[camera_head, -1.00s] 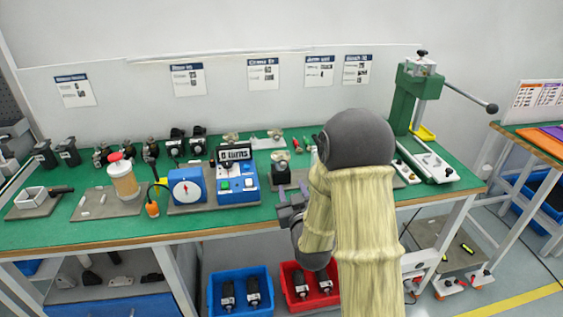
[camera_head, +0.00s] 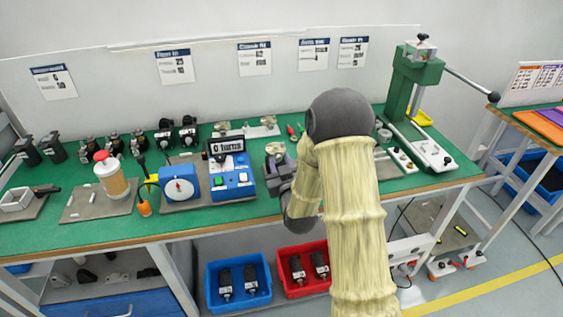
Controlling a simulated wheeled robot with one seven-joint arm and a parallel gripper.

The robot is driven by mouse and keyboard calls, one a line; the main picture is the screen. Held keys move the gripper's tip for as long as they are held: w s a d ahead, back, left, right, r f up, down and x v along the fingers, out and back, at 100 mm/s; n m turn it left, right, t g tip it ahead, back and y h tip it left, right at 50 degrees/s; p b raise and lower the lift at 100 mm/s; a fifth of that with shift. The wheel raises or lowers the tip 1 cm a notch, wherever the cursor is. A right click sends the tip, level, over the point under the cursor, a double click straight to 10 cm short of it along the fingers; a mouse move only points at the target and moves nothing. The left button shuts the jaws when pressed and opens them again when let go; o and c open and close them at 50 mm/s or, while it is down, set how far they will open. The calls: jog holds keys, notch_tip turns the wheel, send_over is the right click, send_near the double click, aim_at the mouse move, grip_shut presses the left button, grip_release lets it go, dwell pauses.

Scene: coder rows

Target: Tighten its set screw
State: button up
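The set screw is too small to make out in this view. A dark block with a grey top piece (camera_head: 275,148) stands on the green bench, right of the blue counter box (camera_head: 232,176). My gripper (camera_head: 279,169) is at the front of this block, over the bench's front part. My arm's sleeve and dark elbow hide much of the area to its right. I cannot tell whether the fingers are open or shut, or whether they touch the block. A thin red tool (camera_head: 291,131) lies behind, partly hidden by my arm.
A green press (camera_head: 412,80) with a long lever stands right. Blue (camera_head: 211,298) and red (camera_head: 284,290) bins with dark parts sit below the bench.

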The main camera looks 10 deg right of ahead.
jog(key=shift+a, duration=0.15)
grip_shut()
jog(key=shift+s, duration=0.1)
